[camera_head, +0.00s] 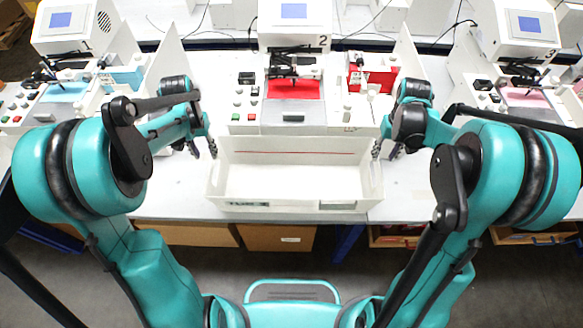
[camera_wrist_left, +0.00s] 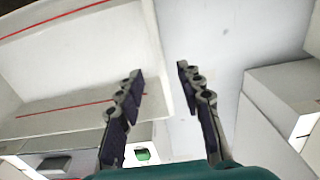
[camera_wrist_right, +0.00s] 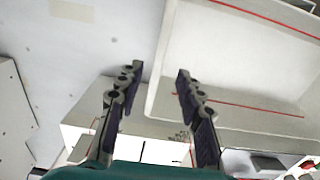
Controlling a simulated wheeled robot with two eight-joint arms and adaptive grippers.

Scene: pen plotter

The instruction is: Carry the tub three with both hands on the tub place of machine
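The tub (camera_head: 290,183) is a white, open, empty box with a thin red line inside. It sits at the front of the white table, before machine 2. Its front label looks like "TUB" with an unclear number. My left gripper (camera_head: 205,148) is at its left end, and my right gripper (camera_head: 383,150) is at its right end. In the left wrist view the open fingers (camera_wrist_left: 160,80) are on either side of the tub's end wall (camera_wrist_left: 160,50). In the right wrist view the open fingers (camera_wrist_right: 158,80) likewise flank the opposite wall (camera_wrist_right: 162,55). Contact cannot be told.
Machine 2 (camera_head: 295,25) with a red bed stands directly behind the tub. Machine 1 (camera_head: 70,25) is at left and machine 3 (camera_head: 525,22) at right. White table (camera_head: 180,190) shows bare beside the tub. Drawers (camera_head: 275,238) lie below the table edge.

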